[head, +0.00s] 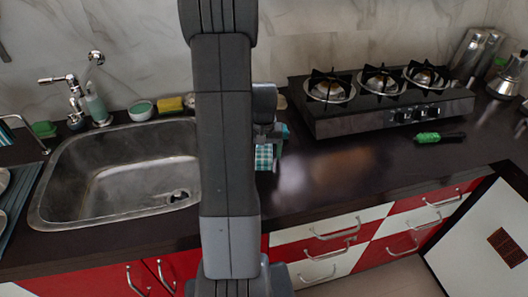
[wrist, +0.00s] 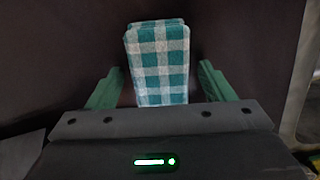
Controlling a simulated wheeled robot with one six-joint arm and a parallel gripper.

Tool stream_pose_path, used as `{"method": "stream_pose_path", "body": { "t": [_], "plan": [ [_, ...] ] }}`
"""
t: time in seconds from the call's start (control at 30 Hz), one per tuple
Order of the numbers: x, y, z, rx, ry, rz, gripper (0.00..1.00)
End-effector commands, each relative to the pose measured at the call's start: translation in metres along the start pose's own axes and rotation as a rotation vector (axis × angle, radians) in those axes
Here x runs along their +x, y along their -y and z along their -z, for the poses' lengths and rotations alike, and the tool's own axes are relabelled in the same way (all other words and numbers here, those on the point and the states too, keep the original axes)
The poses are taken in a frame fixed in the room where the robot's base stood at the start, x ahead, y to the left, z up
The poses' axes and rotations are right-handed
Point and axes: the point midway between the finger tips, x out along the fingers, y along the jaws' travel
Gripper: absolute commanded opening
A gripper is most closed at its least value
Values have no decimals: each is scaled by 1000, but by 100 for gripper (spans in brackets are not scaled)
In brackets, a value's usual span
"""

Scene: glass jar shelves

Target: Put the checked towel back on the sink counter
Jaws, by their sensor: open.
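The checked towel (wrist: 160,62) is teal and white and folded into a block. In the wrist view it lies on the dark counter between the two green fingers of my gripper (wrist: 159,90), with a gap on each side. In the head view the towel (head: 264,158) shows just right of my arm, partly hidden by it and the gripper (head: 270,135). My gripper is open around the towel. The dark sink counter (head: 330,175) runs under the towel, between the sink and the stove.
A steel sink (head: 115,165) is on the left, with a faucet (head: 70,92), a soap bottle (head: 97,110) and a yellow sponge (head: 170,105) behind it. A black gas stove (head: 375,100) and a green-handled item (head: 427,138) are on the right. Counter between towel and stove front is clear.

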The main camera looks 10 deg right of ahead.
Motion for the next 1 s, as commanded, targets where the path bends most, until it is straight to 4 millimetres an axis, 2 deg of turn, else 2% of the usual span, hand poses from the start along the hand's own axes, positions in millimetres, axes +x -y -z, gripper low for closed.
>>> {"method": "stream_pose_path", "body": {
  "t": [1.0],
  "plan": [
    [-43, 0, 0, 0, -1, 0, 75]
  ]
}}
